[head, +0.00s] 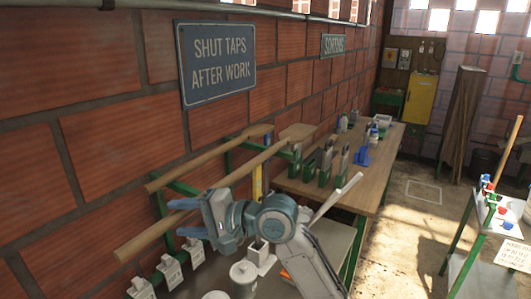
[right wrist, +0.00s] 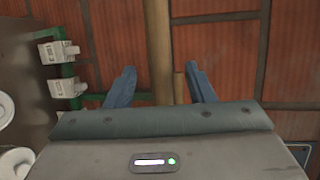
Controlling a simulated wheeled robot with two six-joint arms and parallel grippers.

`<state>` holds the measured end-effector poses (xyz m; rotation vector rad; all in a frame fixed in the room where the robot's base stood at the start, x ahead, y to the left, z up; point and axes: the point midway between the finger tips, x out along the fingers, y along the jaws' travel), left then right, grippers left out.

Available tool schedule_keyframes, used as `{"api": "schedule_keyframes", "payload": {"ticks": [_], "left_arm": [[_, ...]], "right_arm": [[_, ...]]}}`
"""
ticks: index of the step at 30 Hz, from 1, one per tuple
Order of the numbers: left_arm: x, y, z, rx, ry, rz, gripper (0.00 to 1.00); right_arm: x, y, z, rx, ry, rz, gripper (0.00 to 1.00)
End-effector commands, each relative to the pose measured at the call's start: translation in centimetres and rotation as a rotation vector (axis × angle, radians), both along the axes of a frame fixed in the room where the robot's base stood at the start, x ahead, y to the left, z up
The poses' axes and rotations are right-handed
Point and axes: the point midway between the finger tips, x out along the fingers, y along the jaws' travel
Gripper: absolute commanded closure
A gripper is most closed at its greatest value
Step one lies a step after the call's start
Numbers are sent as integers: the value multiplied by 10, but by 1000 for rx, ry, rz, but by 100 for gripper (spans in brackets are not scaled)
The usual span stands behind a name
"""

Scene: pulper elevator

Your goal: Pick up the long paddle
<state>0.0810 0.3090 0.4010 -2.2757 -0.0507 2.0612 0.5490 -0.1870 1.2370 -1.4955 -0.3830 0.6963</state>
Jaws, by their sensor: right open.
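Two wooden paddles lie on a green rack along the brick wall in the head view. The long paddle (head: 141,244) is the one farther from the wall, its handle reaching out nearer to me. The shorter paddle (head: 200,160) lies behind it. My right gripper (head: 177,218) is open at the long paddle's handle. In the right wrist view, the long handle (right wrist: 159,45) runs between the open fingers (right wrist: 162,78), and the shorter handle's end (right wrist: 178,88) shows beside it. I cannot tell whether the fingers touch the handle. My left gripper is not in view.
White boxes (head: 170,268) on a green rail sit below the paddles. A white lidded container (head: 243,275) stands near my right arm. A wooden bench (head: 345,190) with bottles and tools is beyond, and a white-topped stand (head: 510,225) is at right. The floor between is clear.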

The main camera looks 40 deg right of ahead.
Motion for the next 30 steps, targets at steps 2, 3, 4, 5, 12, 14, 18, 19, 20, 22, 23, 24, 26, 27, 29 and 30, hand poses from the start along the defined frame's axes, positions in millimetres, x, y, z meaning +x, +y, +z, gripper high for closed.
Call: {"api": "schedule_keyframes", "payload": {"ticks": [2, 3, 4, 5, 12, 14, 18, 19, 20, 22, 23, 24, 26, 27, 29, 30], "left_arm": [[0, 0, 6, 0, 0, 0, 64], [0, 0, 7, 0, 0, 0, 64], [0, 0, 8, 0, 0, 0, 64], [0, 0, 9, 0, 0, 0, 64], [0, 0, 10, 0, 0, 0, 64], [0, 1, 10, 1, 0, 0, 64], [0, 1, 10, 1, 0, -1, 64], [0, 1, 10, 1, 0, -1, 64], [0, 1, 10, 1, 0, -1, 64], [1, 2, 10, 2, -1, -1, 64], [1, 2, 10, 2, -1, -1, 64], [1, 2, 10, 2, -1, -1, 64], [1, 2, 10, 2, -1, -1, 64], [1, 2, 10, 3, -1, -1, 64], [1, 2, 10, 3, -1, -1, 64], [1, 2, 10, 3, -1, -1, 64]], "right_arm": [[7, 6, 1, 4, 1, 0, 51], [10, 8, 0, 4, 1, 0, 51], [12, 9, 0, 4, 0, 0, 51], [13, 11, -1, 4, 0, 0, 51], [19, 15, -4, -1, -1, 0, 51], [19, 15, -4, -1, -1, 0, 51], [19, 15, -4, -1, -1, 0, 59], [19, 15, -4, -1, -1, 0, 65], [19, 15, -4, -1, -1, 0, 71], [19, 15, -4, -1, -1, -1, 85], [19, 15, -4, -1, -1, 0, 91], [19, 15, -4, -1, -1, 0, 98], [19, 15, -4, -1, -1, 0, 100], [18, 15, -3, -4, -5, 0, 100], [18, 15, -3, -3, -4, 0, 100], [18, 15, -4, -3, -4, 0, 100]]}}
